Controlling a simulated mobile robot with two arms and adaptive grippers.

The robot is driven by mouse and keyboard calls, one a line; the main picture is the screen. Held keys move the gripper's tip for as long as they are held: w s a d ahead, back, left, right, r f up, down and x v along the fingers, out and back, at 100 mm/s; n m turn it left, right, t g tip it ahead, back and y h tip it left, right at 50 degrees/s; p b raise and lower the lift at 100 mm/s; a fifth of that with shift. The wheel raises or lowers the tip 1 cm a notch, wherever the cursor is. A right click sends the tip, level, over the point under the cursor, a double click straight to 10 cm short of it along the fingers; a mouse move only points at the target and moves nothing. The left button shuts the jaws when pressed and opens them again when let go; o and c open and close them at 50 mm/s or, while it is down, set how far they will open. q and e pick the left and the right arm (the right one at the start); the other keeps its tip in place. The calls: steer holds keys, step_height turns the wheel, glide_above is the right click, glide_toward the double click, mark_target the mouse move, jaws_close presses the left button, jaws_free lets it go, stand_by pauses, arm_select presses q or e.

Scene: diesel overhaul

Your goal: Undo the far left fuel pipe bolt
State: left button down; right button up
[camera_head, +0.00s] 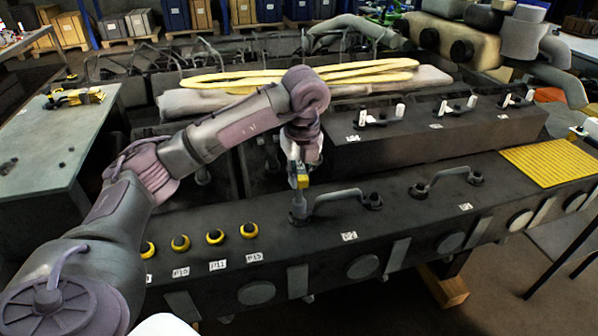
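My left gripper (301,166) is above the left end of the nearest left fuel pipe (338,196) on the dark engine block. A small tool with a yellow body (302,182) and a grey lower end sits between its fingers, upright. The tool's lower end comes down at the pipe's left-end bolt (299,213); I cannot tell whether it is seated on it. The pipe's right-end bolt (374,199) is in plain sight. A second fuel pipe (448,175) lies further right on the same block. My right gripper is out of view.
Several yellow-ringed caps (215,237) line the block's top at left. A yellow ribbed mat (552,162) covers its right end. A raised block (430,134) with white-handled parts stands behind. A table (60,150) with tools is at left.

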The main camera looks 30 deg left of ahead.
arm_select(q)
steer(key=shift+n, duration=0.7)
steer(key=shift+r, duration=0.1)
